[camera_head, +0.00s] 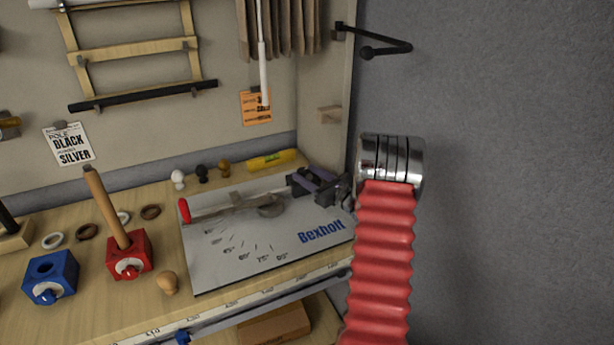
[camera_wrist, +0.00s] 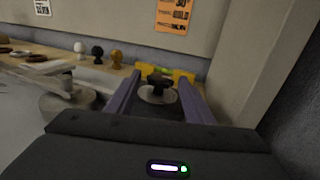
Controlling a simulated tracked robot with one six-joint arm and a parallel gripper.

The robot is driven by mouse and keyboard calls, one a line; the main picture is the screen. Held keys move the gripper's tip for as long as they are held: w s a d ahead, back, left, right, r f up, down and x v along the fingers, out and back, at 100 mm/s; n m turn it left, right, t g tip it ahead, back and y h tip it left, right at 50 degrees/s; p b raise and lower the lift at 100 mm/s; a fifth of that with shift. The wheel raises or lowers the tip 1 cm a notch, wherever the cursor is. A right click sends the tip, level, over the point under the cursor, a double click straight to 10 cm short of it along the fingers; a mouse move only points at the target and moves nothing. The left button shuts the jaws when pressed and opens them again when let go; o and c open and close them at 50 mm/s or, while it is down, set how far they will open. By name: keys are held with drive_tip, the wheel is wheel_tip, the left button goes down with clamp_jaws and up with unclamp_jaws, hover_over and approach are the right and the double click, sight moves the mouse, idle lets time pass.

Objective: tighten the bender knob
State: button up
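The bender is a grey plate (camera_head: 290,255) marked "Bexholt", with a red-ended lever (camera_head: 185,211) and a round metal disc (camera_head: 271,207). In the wrist view, a dark knob (camera_wrist: 160,80) stands on a pale round base, framed by my gripper's two purple fingers (camera_wrist: 159,80). There is a visible gap on each side of the knob. I cannot tell whether the knob is between the fingertips or just beyond them. In the head view, my gripper (camera_head: 312,181) is low over the plate's far right corner and the knob cannot be made out.
A yellow tube (camera_head: 271,160) lies behind the plate by the back wall. White, black and brown small knobs (camera_head: 202,173) stand left of it. A red block with a wooden rod (camera_head: 129,258) and a blue block (camera_head: 50,277) stand at left. A side panel (camera_head: 322,115) rises close behind my gripper.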

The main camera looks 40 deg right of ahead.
drive_tip(key=c, duration=1)
drive_tip(key=shift+a+r+h, duration=0.1)
drive_tip(key=shift+h, duration=0.2)
drive_tip(key=shift+w+a+m+h, duration=0.1)
drive_tip(key=shift+a+m+h, duration=0.05)
drive_tip(key=shift+m+h, duration=0.75)
drive_tip(key=shift+a+m+g+h, duration=0.15)
drive_tip(key=shift+m+g+h, duration=0.25)
drive_tip(key=shift+h, duration=0.6)
drive_tip(key=o, duration=1)
